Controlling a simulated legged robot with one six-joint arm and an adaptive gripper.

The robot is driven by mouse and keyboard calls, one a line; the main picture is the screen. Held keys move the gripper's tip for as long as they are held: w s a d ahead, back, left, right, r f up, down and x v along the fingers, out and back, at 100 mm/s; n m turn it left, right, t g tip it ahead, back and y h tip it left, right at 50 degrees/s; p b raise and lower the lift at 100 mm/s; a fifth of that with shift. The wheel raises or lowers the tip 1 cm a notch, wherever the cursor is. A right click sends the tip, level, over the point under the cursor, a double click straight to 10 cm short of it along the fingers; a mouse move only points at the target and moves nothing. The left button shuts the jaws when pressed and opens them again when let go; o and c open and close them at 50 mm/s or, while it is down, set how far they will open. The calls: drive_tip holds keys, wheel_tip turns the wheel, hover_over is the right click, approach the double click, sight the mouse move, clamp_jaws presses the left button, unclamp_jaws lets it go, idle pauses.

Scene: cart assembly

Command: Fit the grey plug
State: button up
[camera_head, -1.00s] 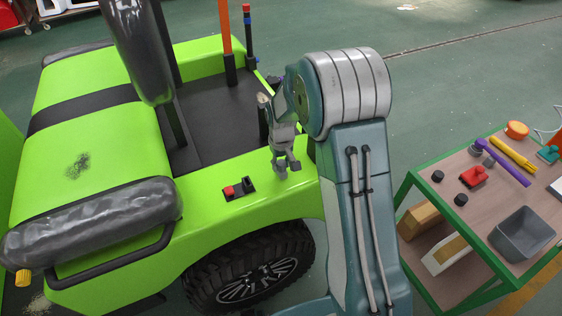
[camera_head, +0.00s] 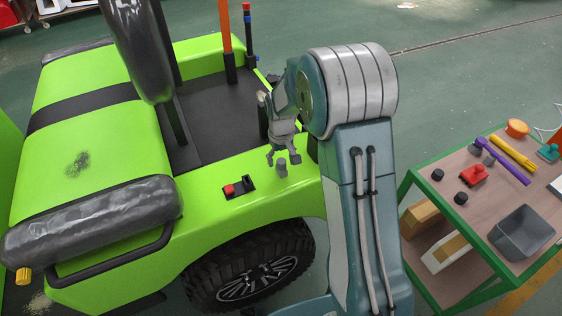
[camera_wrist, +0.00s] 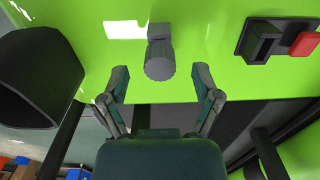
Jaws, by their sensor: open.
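The grey plug (camera_head: 282,169) stands on the green side panel of the cart (camera_head: 215,180), below my gripper. In the wrist view the plug (camera_wrist: 159,62) is a short grey cylinder with a ridged rim, with a narrower grey part behind it against the green surface. My gripper (camera_head: 283,159) is open and empty. In the wrist view its two fingers (camera_wrist: 160,80) are spread to either side, with visible gaps to the plug. How deep the plug sits in the panel is hidden.
A black switch box with a red button (camera_head: 236,187) lies left of the plug on the panel. A black post (camera_wrist: 35,80) stands close by in the wrist view. At the right, a green-framed trolley (camera_head: 487,240) carries a grey bin (camera_head: 522,232) and several coloured parts.

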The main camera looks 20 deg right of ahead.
wheel_tip(320, 180, up, 10)
idle(0.3)
drive_tip(key=s+r+t, duration=0.2)
drive_tip(key=s+r, duration=0.2)
drive_tip(key=s, duration=0.5)
drive_tip(key=s+r+m+t, duration=0.1)
drive_tip(key=s+r, duration=0.4)
drive_tip(key=s, duration=0.4)
drive_tip(key=s+r+m+t, duration=0.1)
drive_tip(key=s+r, duration=0.3)
drive_tip(key=s, duration=0.5)
drive_tip(key=shift+r+t, duration=0.25)
drive_tip(key=shift+t, duration=0.55)
